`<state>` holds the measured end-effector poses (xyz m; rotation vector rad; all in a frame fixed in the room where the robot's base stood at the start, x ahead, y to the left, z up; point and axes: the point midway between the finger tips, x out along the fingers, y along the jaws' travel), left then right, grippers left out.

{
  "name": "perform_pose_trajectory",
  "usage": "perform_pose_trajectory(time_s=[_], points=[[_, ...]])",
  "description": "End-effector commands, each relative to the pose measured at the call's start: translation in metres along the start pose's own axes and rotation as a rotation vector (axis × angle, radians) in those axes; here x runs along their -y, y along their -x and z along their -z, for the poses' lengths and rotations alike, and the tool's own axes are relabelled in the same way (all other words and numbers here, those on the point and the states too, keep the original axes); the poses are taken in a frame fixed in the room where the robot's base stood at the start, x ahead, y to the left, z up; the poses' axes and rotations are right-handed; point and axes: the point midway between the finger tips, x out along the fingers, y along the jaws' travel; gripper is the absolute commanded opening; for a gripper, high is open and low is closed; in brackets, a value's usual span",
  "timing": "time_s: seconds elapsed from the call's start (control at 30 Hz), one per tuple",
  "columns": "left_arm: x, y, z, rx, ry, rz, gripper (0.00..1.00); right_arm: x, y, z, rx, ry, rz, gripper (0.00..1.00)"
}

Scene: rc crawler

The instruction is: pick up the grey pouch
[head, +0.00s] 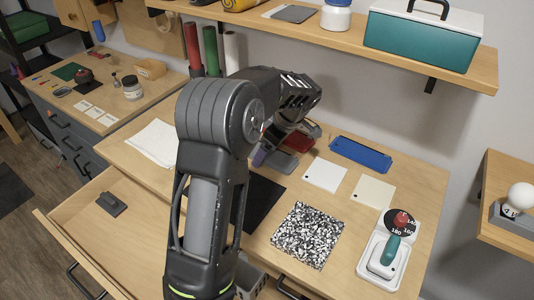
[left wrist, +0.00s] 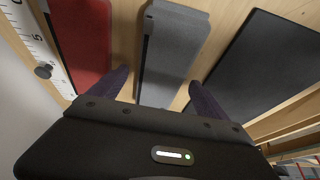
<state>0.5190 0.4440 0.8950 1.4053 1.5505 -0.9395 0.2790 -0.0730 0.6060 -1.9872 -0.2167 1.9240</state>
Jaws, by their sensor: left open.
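The grey pouch (left wrist: 175,48) lies flat on the bench, a long grey slab with a darker strip along one side. In the head view the grey pouch (head: 284,162) is partly hidden by my left arm and gripper. My left gripper (left wrist: 158,79) is open, with one dark finger on each side of the pouch's near end. The fingers look apart from the pouch; I cannot tell their exact height above the bench. In the head view my left gripper (head: 264,153) is low over the bench by the pouch. My right gripper is not in view.
A red pouch (left wrist: 85,45) lies close on one side, a black mat (left wrist: 265,65) on the other. A ruler (left wrist: 38,45) is beyond the red pouch. A blue tray (head: 360,154), white card (head: 325,175) and speckled sheet (head: 307,235) lie rightward. A shelf (head: 400,62) overhangs behind.

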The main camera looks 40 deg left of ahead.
Motion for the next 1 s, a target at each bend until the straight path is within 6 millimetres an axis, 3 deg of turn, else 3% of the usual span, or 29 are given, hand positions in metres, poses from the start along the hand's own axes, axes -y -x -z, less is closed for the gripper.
perform_pose_trajectory(time_s=[0.57,1.0], points=[[-0.0002,-0.0001,-0.0004,0.000,0.000,-0.001,0.87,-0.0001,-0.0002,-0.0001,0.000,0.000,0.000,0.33],[-0.0002,0.0000,-0.0004,0.000,0.000,-0.001,0.51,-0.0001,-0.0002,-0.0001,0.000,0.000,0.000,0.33]])
